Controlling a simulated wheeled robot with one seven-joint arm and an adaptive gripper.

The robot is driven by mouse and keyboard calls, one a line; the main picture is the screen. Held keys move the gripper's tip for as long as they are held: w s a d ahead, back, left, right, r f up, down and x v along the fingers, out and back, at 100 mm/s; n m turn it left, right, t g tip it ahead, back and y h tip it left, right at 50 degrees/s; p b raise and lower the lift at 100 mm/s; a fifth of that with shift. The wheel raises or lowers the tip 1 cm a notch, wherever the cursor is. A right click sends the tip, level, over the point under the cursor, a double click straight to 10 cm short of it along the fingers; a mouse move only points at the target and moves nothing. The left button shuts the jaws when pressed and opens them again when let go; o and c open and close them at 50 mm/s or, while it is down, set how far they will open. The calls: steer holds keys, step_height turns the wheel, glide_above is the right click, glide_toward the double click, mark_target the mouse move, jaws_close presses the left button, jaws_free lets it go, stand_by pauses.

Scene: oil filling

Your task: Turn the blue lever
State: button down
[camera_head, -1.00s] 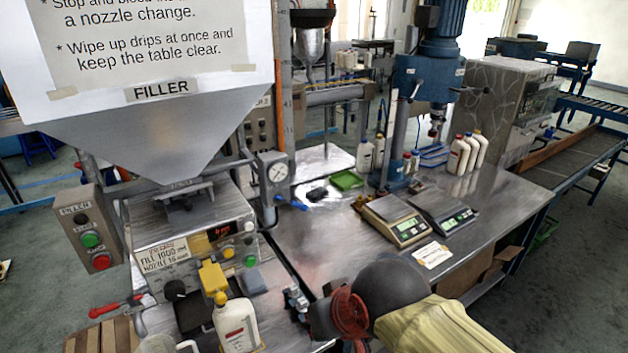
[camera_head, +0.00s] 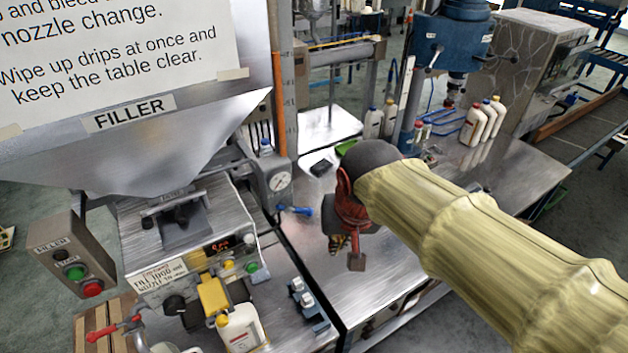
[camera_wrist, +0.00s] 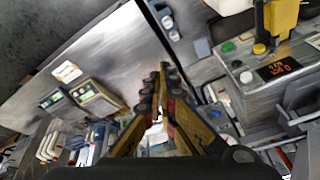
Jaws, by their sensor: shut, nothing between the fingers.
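I cannot make out the lever clearly in the wrist view.
A small clamp-like fixture (camera_head: 308,305) lies at the front. White bottles (camera_head: 474,125) stand behind my arm. The table between gripper and lever looks clear.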

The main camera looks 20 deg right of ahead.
steer(key=w+r+m+g+p, duration=0.1)
steer(key=w+r+m+p, duration=0.45)
steer(key=w, duration=0.25)
steer(key=m+g+h+p, duration=0.1)
steer(key=m+p, duration=0.4)
steer(key=m, duration=0.3)
glide_above(312, 211)
steer(key=shift+s+a+f, duration=0.1)
steer(key=shift+f, duration=1.45)
steer(key=shift+s+a+f, duration=0.1)
steer(key=shift+s+f, duration=0.05)
steer(key=shift+f, duration=1.45)
steer(key=shift+s+a+f, duration=0.1)
steer(key=shift+f, duration=1.45)
